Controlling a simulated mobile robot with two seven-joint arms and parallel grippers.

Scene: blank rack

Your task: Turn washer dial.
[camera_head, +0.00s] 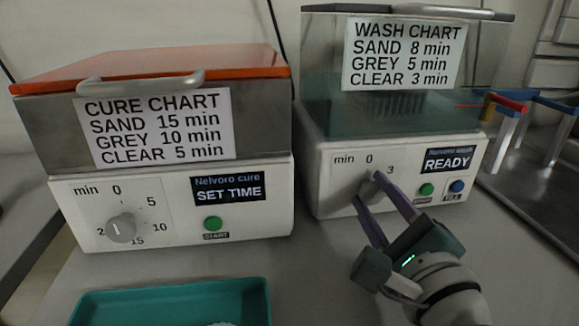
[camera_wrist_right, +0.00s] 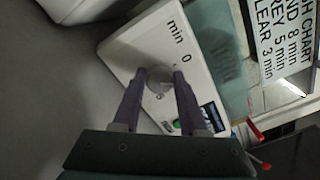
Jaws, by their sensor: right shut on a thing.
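The washer (camera_head: 325,190) stands at the right in the head view, a white box with a clear tank on top. Its grey dial (camera_head: 369,186) is on the front panel by the marks 0 and 3, and its screen (camera_head: 447,161) reads READY. My right gripper (camera_head: 368,189) is shut on the dial, one finger on each side. In the right wrist view the round dial (camera_wrist_right: 160,80) sits between the two purple fingertips. The fingers hide part of the dial and some marks, so its pointer is hard to read. My left gripper is not in view.
The cure unit (camera_head: 60,205) with an orange lid stands to the left, its screen reading SET TIME. Green (camera_head: 426,190) and blue (camera_head: 457,187) buttons sit right of the washer dial. A teal tray (camera_head: 100,307) lies in front. A rack (camera_head: 540,100) stands at far right.

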